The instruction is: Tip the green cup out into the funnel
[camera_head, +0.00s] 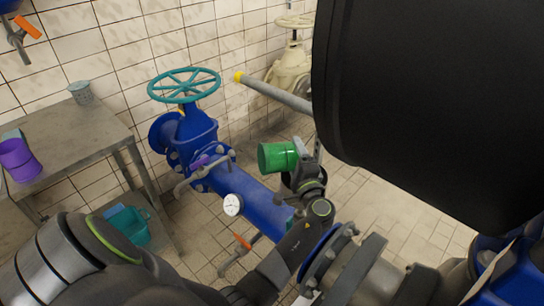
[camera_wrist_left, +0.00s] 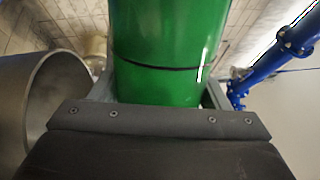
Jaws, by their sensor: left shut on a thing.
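The green cup (camera_head: 276,157) is near the middle of the head view, tipped well over onto its side. I cannot tell what is inside the cup. I cannot make out the funnel for certain; a wide grey hollow cylinder (camera_wrist_left: 42,100) stands left of the cup in the left wrist view. My right gripper does not show.
A blue pipe (camera_head: 258,208) with a teal handwheel (camera_head: 184,84) and a gauge (camera_head: 233,205) runs below the cup. A grey bar with a yellow end (camera_head: 270,92) slants behind.

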